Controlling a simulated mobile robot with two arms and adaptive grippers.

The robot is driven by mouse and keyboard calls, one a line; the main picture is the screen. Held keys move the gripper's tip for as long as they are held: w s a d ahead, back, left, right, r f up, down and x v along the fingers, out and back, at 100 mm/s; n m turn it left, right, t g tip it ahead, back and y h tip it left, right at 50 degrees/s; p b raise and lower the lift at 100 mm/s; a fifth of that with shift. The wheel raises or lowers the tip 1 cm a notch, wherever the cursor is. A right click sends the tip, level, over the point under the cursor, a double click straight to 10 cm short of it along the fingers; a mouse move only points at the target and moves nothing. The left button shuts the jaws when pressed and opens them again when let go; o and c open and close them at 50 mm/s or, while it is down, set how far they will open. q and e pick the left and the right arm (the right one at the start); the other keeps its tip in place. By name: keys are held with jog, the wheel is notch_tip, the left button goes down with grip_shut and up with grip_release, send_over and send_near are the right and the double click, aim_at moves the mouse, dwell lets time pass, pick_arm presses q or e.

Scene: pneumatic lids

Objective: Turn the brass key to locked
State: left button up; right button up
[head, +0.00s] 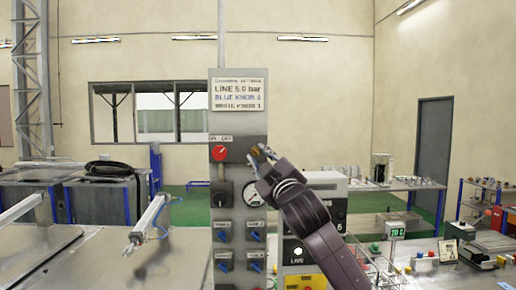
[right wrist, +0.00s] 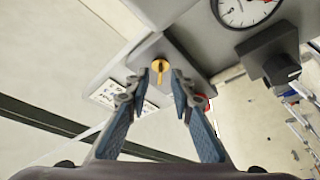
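The brass key (right wrist: 158,72) sits on the grey control panel (right wrist: 205,52). In the right wrist view its round end shows clearly, and its narrow part extends down the picture between my right gripper's fingers. In the head view the key (head: 256,151) is a small yellowish spot by the fingertips, partly hidden. My right gripper (head: 261,154) reaches the panel's upper right part. Its fingers (right wrist: 168,74) are apart, one tip on each side of the key; contact cannot be told. My left gripper is not in view.
A red knob (head: 219,153) is left of the key. A black knob (head: 222,193) and a round gauge (head: 256,194) are below, with several blue valve handles under them. A sign (head: 239,94) tops the panel. Metal tables (head: 110,262) stand left.

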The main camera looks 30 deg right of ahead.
jog(key=shift+w+d+r, duration=0.1)
jog(key=shift+w, duration=0.3)
jog(key=shift+c, duration=0.2)
grip_shut()
